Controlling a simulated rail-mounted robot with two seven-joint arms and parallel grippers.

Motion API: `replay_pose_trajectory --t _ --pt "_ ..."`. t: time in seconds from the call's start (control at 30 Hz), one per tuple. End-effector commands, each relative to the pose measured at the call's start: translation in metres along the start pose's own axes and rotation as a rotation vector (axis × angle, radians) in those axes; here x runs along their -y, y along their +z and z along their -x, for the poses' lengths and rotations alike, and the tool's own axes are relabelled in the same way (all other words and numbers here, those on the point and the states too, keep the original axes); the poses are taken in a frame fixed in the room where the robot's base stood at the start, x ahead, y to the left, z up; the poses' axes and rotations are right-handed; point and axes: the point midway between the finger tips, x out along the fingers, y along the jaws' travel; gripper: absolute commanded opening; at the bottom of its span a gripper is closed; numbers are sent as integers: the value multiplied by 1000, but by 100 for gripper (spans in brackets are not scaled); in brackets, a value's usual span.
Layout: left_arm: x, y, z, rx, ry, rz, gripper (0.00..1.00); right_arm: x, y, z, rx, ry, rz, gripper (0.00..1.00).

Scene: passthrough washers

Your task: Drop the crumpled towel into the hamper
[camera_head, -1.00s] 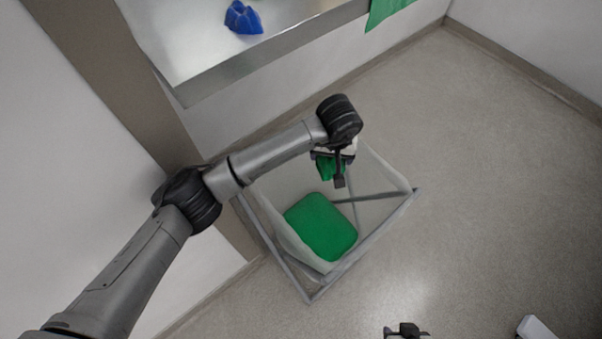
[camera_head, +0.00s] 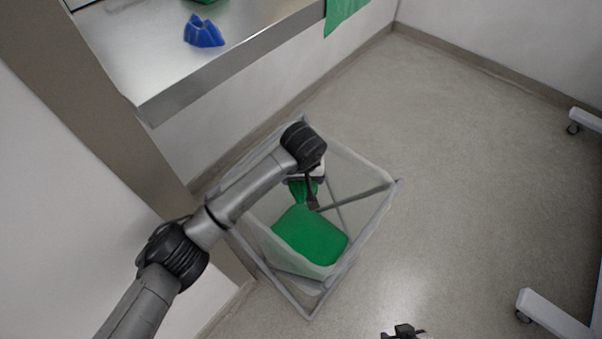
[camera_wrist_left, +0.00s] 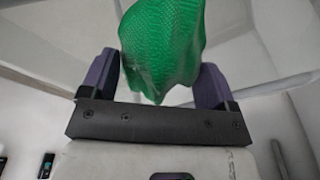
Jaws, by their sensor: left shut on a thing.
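The crumpled green towel (camera_wrist_left: 165,45) hangs between the two fingers of my left gripper (camera_wrist_left: 158,80) in the left wrist view. In the head view, my left gripper (camera_head: 308,192) is over the hamper opening, with part of the towel (camera_head: 297,190) showing below the wrist. The hamper (camera_head: 365,172) is a pale fabric bag on a grey frame, standing on the floor. A smooth green item (camera_head: 310,238) lies inside it. My right gripper (camera_head: 403,332) shows only partly at the bottom edge, and its jaws are unclear.
A metal counter (camera_head: 240,60) at upper left holds a blue crumpled cloth (camera_head: 203,32). A green cloth (camera_head: 343,14) hangs over its edge. White wheeled legs (camera_head: 552,316) stand at the right. The floor right of the hamper is clear.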

Motion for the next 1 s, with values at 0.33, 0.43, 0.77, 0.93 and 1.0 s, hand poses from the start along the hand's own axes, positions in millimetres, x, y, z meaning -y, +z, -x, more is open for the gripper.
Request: replay_pose_trajectory --t 0.33,0.43,0.77,0.93,1.0 --pt "-1 1 -5 -1 0 -2 56 2 1 -3 0 -4 -5 44" --pt "-1 1 -5 -1 0 -2 56 2 1 -3 1 -4 -4 44" --pt "-1 1 -5 -1 0 -2 100 1 2 -3 2 -1 1 44" --pt "-1 0 1 -1 0 -2 100 -1 1 1 3 3 5 44" --pt "-1 0 10 -2 0 -2 100 -1 -1 7 4 3 6 44"
